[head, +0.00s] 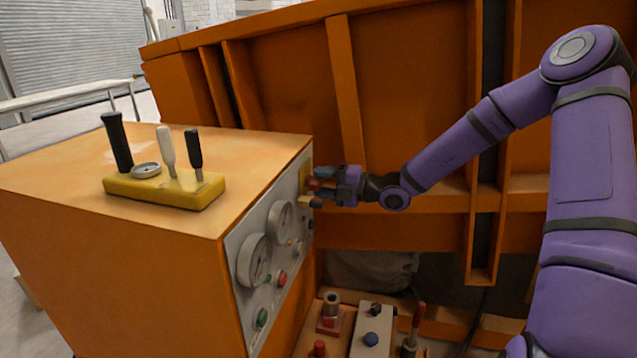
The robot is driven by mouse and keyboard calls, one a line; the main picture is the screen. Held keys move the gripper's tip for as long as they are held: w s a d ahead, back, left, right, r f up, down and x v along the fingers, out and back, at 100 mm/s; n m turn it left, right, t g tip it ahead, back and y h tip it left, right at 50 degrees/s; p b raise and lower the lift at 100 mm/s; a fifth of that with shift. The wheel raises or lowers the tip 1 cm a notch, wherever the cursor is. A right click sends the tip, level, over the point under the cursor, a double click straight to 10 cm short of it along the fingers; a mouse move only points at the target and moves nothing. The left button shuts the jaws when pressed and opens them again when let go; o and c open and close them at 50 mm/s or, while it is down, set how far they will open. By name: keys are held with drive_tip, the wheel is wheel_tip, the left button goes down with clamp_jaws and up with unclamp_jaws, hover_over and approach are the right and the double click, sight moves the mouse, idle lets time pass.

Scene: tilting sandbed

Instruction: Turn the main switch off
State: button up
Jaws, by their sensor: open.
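The main switch looks to be the red knob (314,183) on a yellow plate (306,176) at the far upper end of the grey control panel (236,243), on the orange cabinet's side. My gripper (318,186) is at this knob, with its fingers around or right beside it. The jaws are open. Whether a finger touches the knob cannot be told at this size. The fingers partly hide the switch, so its turned position does not show clearly.
Gauges (254,260) and push buttons (282,279) line the same panel. A yellow lever block (163,188) stands on the cabinet top (80,165). The ribbed orange sandbed wall (400,90) rises behind my arm. More controls (371,339) sit low in front.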

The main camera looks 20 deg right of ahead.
drive_tip(key=shift+w+a, duration=0.3)
drive_tip(key=shift+a, duration=0.2)
drive_tip(key=c, duration=0.8)
